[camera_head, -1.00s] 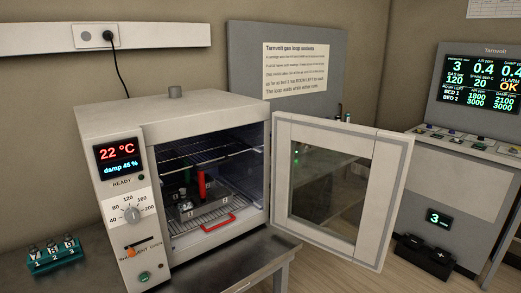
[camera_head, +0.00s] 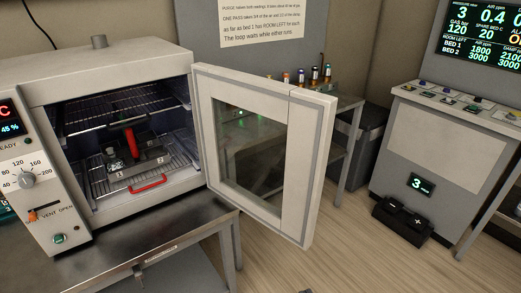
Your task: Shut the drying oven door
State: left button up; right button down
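The drying oven (camera_head: 105,62) is a cream box on a metal table at the left. Its door (camera_head: 300,150), a pale frame with a dark glass window, stands wide open, swung out to the right from the right edge of the oven's opening. Inside, a dark block with a red-handled part (camera_head: 131,141) sits on a wire rack, with a red handle (camera_head: 148,184) at the rack's front. Neither of my grippers shows in the head view.
The metal table (camera_head: 130,250) has its right edge below the door. A grey console (camera_head: 440,150) stands at the right, with a black pedal box (camera_head: 402,220) on the floor. A side table with small bottles (camera_head: 314,75) is behind the door. Wooden floor between is clear.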

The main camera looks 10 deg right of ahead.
aim_at(309, 116)
jog(key=l+u, duration=0.35)
jog(key=l, duration=0.4)
jog(key=l+u, duration=0.35)
jog(key=l, duration=0.4)
jog(key=l+u, duration=0.35)
jog(key=l, duration=0.4)
jog(key=i+l+u, duration=0.2)
jog(key=l, duration=0.25)
jog(key=l+u, duration=0.25)
jog(key=l, duration=0.15)
jog(key=i+l+u, duration=0.2)
jog(key=l, duration=0.3)
jog(key=k+l, duration=0.15)
jog(key=k, duration=0.2)
jog(key=k+l+z, duration=0.15)
jog(key=k, duration=0.3)
jog(key=k+l+z, duration=0.15)
jog(key=k, duration=0.35)
jog(key=l, duration=0.1)
